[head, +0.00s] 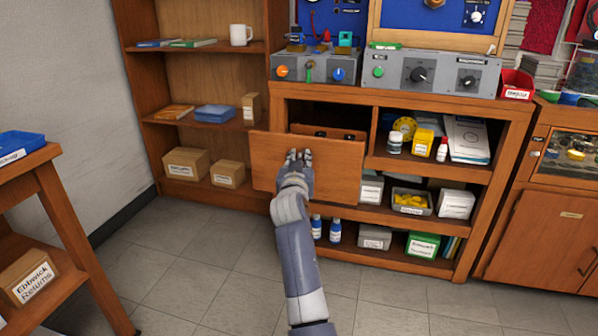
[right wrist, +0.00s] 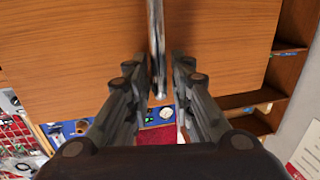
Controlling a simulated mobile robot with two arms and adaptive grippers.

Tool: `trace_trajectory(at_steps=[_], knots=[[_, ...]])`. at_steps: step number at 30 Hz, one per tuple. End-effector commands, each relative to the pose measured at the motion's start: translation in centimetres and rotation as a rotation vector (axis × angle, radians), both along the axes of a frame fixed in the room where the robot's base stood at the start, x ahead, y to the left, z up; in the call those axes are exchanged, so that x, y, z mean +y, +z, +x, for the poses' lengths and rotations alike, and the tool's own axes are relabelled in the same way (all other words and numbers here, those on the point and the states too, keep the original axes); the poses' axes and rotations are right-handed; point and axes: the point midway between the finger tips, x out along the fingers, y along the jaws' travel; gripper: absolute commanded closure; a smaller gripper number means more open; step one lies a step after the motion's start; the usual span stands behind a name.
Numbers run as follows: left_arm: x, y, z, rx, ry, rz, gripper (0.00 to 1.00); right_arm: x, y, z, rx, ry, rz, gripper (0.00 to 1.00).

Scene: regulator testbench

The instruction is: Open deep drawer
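The deep drawer's wide wooden front (head: 335,165) stands out from the workbench cabinet, so the drawer is partly open. A dark gap and part of its inside (head: 325,131) show above the front. In the head view the gripper hides the handle. My left gripper is not in view.
The workbench cabinet (head: 520,118) has open shelves with bottles and boxes right of the drawer. A bookcase (head: 135,75) stands behind at the left. A wooden side table (head: 50,160) with a blue tray (head: 18,143) is at the left edge. The tiled floor (head: 190,265) before the drawer is clear.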

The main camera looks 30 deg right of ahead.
Motion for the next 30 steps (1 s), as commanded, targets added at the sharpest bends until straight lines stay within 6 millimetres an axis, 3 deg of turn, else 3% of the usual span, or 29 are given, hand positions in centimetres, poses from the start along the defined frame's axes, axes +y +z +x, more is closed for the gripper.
trace_trajectory(at_steps=[1,6,30], knots=[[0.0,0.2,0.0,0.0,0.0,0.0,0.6,0.2,3.9,0.1,-0.052,0.007,-0.028,0.8],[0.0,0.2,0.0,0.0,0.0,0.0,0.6,0.2,5.7,0.1,-0.043,0.006,-0.023,0.8],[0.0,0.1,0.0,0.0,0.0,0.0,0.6,0.2,5.9,0.1,-0.034,0.006,-0.018,0.8]])
